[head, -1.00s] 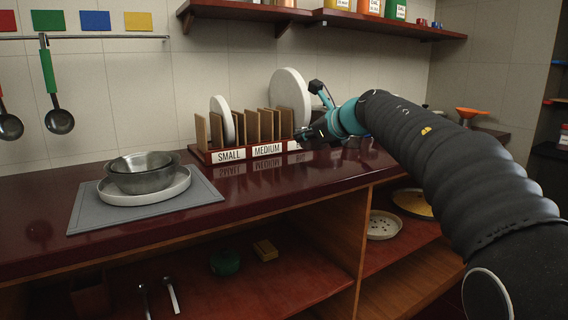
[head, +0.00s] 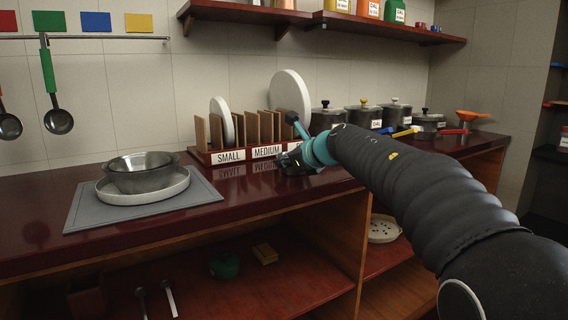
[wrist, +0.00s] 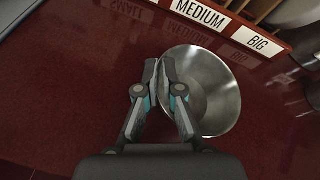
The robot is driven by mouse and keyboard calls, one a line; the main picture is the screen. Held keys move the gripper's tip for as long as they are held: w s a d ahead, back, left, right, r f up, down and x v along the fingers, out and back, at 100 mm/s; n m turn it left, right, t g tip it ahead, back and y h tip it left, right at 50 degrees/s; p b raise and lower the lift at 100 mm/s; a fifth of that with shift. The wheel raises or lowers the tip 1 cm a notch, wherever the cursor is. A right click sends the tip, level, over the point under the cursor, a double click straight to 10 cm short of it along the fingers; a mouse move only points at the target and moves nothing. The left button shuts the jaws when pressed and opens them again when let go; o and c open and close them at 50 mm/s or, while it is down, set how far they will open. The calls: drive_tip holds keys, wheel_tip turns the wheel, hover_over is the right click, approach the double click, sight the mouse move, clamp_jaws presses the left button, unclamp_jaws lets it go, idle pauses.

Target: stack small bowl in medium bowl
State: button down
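A metal bowl (head: 142,178), which I take as the medium bowl, sits upright on a pale plate on the grey mat at the left of the head view. My gripper (head: 286,160) is over the counter in front of the plate rack, to the right of that bowl. In the wrist view my gripper (wrist: 159,68) has its fingers nearly together across the left rim of another shiny metal bowl (wrist: 216,95), taken as the small bowl. One finger is outside the rim and one inside. In the head view my gripper largely hides this bowl.
The rack (head: 229,156) labelled SMALL, MEDIUM and BIG stands behind my gripper and holds white plates. Several lidded pots (head: 363,120) stand at the right. The counter (head: 240,190) between my gripper and the mat (head: 90,214) is clear.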

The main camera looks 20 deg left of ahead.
drive_tip(key=shift+f, duration=0.1)
drive_tip(key=c, duration=1.3)
unclamp_jaws()
drive_tip(key=v, duration=1.2)
